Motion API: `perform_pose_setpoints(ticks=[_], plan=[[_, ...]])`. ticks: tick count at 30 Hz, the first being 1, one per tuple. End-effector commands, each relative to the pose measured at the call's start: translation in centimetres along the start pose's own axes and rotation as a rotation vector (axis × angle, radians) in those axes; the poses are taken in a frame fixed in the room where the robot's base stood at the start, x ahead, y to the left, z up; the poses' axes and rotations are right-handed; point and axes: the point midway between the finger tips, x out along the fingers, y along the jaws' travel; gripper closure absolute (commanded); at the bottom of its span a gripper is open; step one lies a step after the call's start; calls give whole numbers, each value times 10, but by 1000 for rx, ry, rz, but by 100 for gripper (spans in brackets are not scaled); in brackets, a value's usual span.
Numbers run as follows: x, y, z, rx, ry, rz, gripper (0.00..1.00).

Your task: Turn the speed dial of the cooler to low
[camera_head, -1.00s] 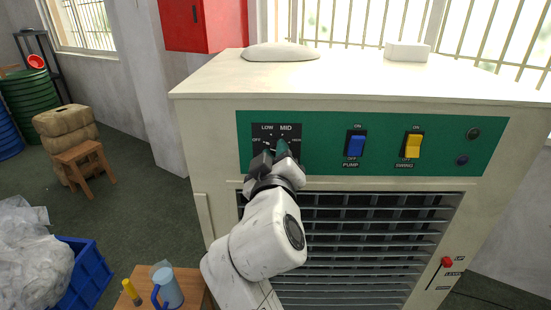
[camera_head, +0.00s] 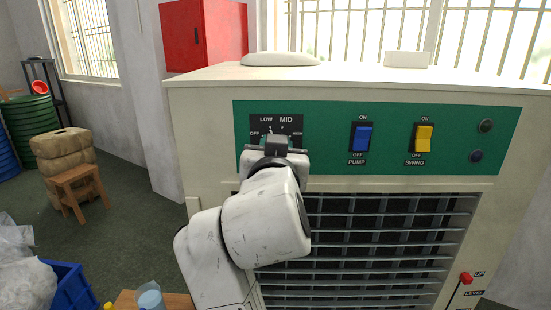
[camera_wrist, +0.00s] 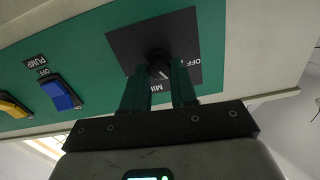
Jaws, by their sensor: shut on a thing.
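The cooler (camera_head: 330,85) is a large cream box with a green control panel (camera_head: 320,140). Its speed dial sits on a black plate (camera_head: 288,120) at the panel's left, marked OFF, LOW, MID and HIGH. My gripper (camera_head: 277,144) covers the dial in the head view. In the wrist view the round black dial (camera_wrist: 159,70) sits between the tips of my gripper (camera_wrist: 158,74), which is shut on it. A short pale mark on the dial slants towards the lower right, between MID and OFF. The right finger hides the LOW label there, so the exact setting is unclear.
Right of the dial are the blue pump switch (camera_head: 362,139) and the yellow swing switch (camera_head: 424,139). A slatted grille (camera_head: 390,235) lies below the panel, with a red-knobbed lever (camera_head: 466,278) at lower right. A wooden stool (camera_head: 80,190) stands at the left.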

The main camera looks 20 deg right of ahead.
Motion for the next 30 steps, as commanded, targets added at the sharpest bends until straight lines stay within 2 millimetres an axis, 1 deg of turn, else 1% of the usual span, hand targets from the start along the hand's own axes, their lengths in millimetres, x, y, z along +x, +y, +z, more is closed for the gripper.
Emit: perform_pose_setpoints(ticks=[1,7,20,21,28,29,30], plan=[[0,0,3,18,-3,-1,100],[0,0,2,62,-3,-1,100],[0,0,1,71,-4,-1,100],[0,0,1,71,-4,-1,72],[0,0,1,70,-2,0,50],[0,0,1,70,-2,0,47],[0,0,0,70,-2,0,47]])
